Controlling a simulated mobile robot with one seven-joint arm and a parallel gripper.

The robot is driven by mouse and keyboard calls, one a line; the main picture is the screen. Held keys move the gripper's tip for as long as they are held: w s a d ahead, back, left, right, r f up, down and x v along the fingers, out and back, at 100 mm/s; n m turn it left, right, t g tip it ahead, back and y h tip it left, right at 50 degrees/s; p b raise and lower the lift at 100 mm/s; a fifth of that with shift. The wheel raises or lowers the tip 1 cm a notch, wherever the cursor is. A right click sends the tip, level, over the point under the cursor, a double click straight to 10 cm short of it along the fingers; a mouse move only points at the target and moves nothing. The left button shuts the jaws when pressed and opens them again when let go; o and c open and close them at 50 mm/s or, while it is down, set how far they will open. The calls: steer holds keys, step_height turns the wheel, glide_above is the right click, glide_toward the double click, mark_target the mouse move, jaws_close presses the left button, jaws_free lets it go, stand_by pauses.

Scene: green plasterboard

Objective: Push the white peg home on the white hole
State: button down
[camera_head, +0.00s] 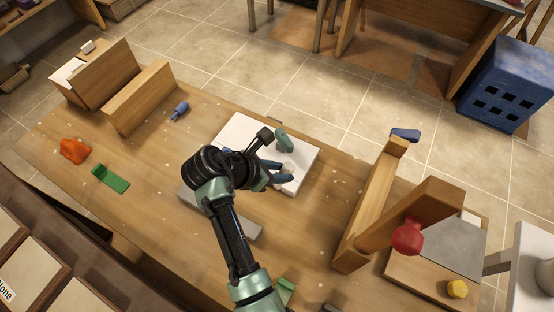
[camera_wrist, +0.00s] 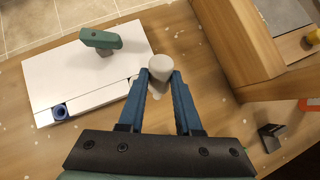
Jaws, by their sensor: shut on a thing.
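My gripper (camera_wrist: 162,76) is shut on the white peg (camera_wrist: 160,66), whose pale rounded top shows between the blue fingertips in the wrist view. In the head view my gripper (camera_head: 284,174) is over the right front part of the white board (camera_head: 238,129). The board also shows in the wrist view (camera_wrist: 80,72), left of the peg, with the peg near its right edge. A dark spot by the left finger is partly covered. I cannot make out the white hole, nor whether the peg touches the board.
A green peg-like piece (camera_head: 283,140) stands on the board's far side. A blue round piece (camera_wrist: 60,111) sits at its near left corner. A blue peg (camera_head: 180,109), green bracket (camera_head: 110,178) and orange lump (camera_head: 74,150) lie left. A wooden frame (camera_head: 372,205) stands right.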

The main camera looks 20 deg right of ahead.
steer(key=n+t, duration=0.3)
steer(key=w+n+t, duration=0.1)
steer(key=shift+d+f+n, duration=0.2)
steer(key=shift+d+n, duration=0.1)
steer(key=shift+d, duration=0.1)
steer(key=n+t, duration=0.1)
steer(key=w+n+t+y, duration=0.1)
steer(key=n+t, duration=0.1)
steer(key=w+n+t+y, duration=0.1)
steer(key=t, duration=0.1)
steer(key=shift+a+f, duration=0.2)
steer(key=shift+a, duration=0.1)
steer(key=shift+r+n+p, duration=0.15)
steer(key=shift+n+p, duration=0.15)
steer(key=shift+p, duration=0.15)
steer(key=shift+t, duration=0.5)
step_height(320, 180, down, 6)
steer(key=b, duration=0.3)
steer(key=shift+r, duration=0.25)
steer(key=shift+f, duration=0.15)
steer(key=shift+f+b, duration=2)
steer(key=shift+f, duration=0.15)
